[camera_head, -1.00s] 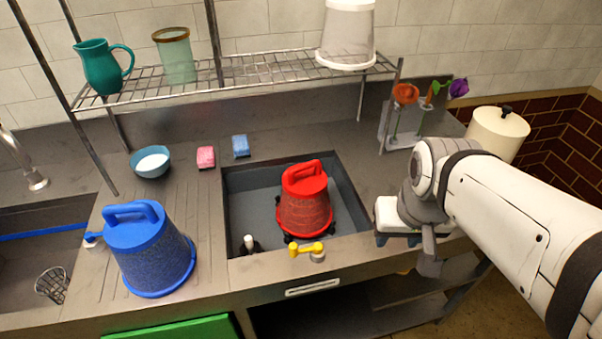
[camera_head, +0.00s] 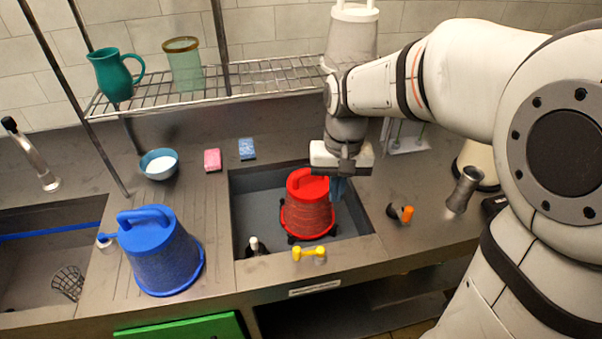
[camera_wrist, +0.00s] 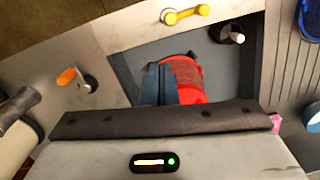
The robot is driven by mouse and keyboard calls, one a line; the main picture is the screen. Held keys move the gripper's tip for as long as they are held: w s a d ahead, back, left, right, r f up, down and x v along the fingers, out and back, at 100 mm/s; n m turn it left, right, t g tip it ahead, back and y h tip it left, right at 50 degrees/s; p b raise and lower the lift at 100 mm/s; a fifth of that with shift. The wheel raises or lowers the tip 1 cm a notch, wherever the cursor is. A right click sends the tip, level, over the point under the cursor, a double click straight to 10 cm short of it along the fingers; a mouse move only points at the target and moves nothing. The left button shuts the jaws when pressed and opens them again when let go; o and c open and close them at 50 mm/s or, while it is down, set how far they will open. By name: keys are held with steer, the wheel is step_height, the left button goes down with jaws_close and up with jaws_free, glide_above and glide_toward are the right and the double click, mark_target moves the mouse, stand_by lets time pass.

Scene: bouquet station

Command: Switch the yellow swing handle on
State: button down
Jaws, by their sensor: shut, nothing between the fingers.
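The yellow swing handle (camera_head: 308,253) sits on the counter's front strip, just in front of the sink basin. It lies roughly level with the front edge, and it also shows at the top of the wrist view (camera_wrist: 187,14). My gripper (camera_head: 338,190) is shut and empty, pointing down over the right side of the red bucket in the basin, behind the handle and to its right. In the wrist view my blue-grey fingers (camera_wrist: 158,84) are together in front of the red bucket (camera_wrist: 187,82) and apart from the handle. Whether the fingers touch the bucket is unclear.
The red bucket (camera_head: 308,208) stands in the basin (camera_head: 246,205). A white-topped knob (camera_head: 254,245) is left of the handle, an orange-tipped one (camera_head: 405,213) to the right. A large blue bucket (camera_head: 160,252) stands left. The counter strip around the yellow handle is clear.

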steer(key=w+a+f+g+p, duration=0.2)
steer(key=w+a, duration=0.1)
steer(key=a, duration=0.6)
steer(key=shift+w+f+n+h, duration=0.3)
steer(key=shift+w, duration=0.1)
steer(key=shift+d, duration=0.1)
steer(key=s+f, duration=0.2)
steer(key=f, duration=0.1)
steer(key=s+f+p, duration=0.1)
steer(key=s+f, duration=0.1)
steer(key=f, duration=0.1)
steer(key=s+f+p, duration=0.1)
steer(key=s+f, duration=0.1)
steer(key=f, duration=0.1)
steer(key=shift+d+f, duration=0.25)
steer(key=shift+d, duration=0.15)
steer(key=shift+s+f+p, duration=0.1)
steer(key=shift+s+p, duration=0.1)
steer(key=shift+p, duration=0.1)
